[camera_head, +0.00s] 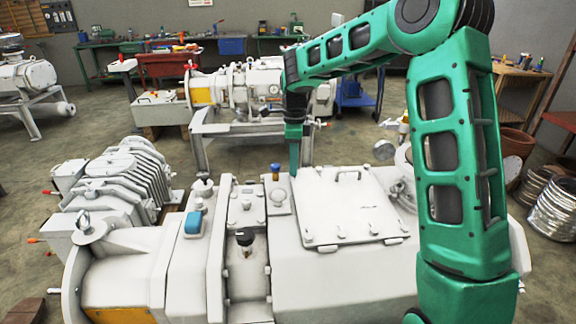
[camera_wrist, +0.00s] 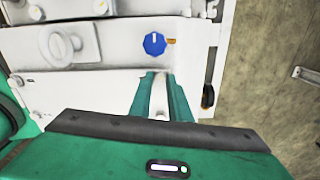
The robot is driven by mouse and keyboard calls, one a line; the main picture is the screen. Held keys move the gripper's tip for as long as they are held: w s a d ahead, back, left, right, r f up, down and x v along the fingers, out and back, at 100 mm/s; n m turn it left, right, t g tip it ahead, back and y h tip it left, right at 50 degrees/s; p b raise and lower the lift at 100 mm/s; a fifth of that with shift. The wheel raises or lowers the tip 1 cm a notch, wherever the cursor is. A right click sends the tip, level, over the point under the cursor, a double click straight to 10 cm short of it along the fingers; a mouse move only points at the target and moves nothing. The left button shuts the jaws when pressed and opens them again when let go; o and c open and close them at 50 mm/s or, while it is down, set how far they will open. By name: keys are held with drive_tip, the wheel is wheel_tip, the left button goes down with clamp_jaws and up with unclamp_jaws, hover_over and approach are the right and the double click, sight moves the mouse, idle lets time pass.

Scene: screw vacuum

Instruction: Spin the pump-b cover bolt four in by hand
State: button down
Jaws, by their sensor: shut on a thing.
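The white pump (camera_head: 345,275) fills the foreground of the head view, with a flat rectangular cover (camera_head: 350,200) on its top. Small bolt heads show along the cover's near edge. My gripper (camera_head: 294,170) points straight down at the cover's far left corner. In the wrist view my green fingers (camera_wrist: 162,80) are close together, with a narrow pale strip between them. My gripper is shut on a cover bolt, which the fingers largely hide. I cannot tell how far in the bolt sits.
A blue knob (camera_head: 275,172) stands just left of my fingers; it also shows in the wrist view (camera_wrist: 154,44). The cover has a raised handle (camera_head: 348,174). A finned white unit (camera_head: 125,180) is at left. Another pump (camera_head: 235,85) stands on a frame behind.

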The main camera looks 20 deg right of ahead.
drive_tip(key=shift+w+d+r+m, duration=0.2)
drive_tip(key=shift+w+m, duration=0.1)
drive_tip(key=shift+m, duration=0.2)
drive_tip(key=c, duration=1.7)
unclamp_jaws()
drive_tip(key=shift+f, duration=0.1)
drive_tip(key=shift+o, duration=0.2)
drive_tip(key=shift+a, duration=0.1)
drive_tip(key=shift+s, duration=0.1)
wheel_tip(320, 180, up, 11)
drive_tip(key=shift+f, duration=0.15)
